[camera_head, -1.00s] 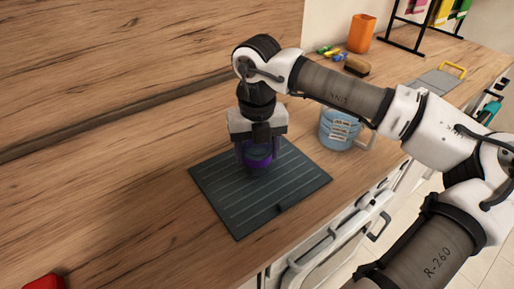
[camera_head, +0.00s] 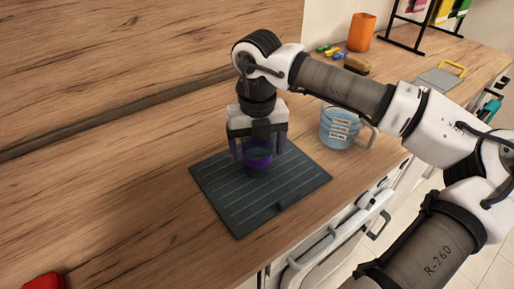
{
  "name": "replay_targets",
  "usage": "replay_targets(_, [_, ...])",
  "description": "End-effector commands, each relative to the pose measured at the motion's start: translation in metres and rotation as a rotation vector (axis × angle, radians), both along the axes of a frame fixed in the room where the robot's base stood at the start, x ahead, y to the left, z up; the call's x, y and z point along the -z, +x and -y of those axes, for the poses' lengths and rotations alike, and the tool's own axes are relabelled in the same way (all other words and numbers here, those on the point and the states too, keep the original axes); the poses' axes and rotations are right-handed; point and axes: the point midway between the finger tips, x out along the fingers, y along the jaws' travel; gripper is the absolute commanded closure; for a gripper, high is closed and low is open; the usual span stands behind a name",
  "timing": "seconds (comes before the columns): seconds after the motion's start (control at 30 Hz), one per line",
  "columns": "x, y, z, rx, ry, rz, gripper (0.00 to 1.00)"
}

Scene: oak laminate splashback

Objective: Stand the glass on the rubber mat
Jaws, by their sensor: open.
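The glass (camera_head: 257,158) is small and purple with a dark opening. It stands upright on the rubber mat (camera_head: 240,208), a dark grey ribbed rectangle on the wooden counter, towards the mat's far side. My gripper (camera_head: 259,152) points down right over the glass, its fingers spread apart on either side with gaps between them and the glass. It is open and holds nothing. The gripper body hides part of the view behind the glass.
A blue measuring jug (camera_head: 341,129) with a handle stands right of the mat. An orange cup (camera_head: 362,32) and a brush (camera_head: 356,65) are at the back. A red object (camera_head: 44,282) lies at the lower left. The counter left of the mat is clear.

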Motion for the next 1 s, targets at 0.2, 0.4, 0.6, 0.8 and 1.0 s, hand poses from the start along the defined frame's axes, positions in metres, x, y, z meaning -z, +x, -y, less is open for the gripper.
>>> replay_targets(0.2, [-0.045,0.001,0.0,0.002,-0.002,0.006,0.19])
replay_targets(0.4, [-0.086,0.0,0.0,-0.001,-0.001,0.004,0.19])
replay_targets(0.6, [-0.109,0.0,0.0,0.0,-0.001,0.001,0.19])
replay_targets(0.8, [-0.114,0.0,0.0,-0.002,0.0,0.0,0.19])
replay_targets(1.0, [-0.114,0.0,0.0,-0.001,0.0,0.0,0.19])
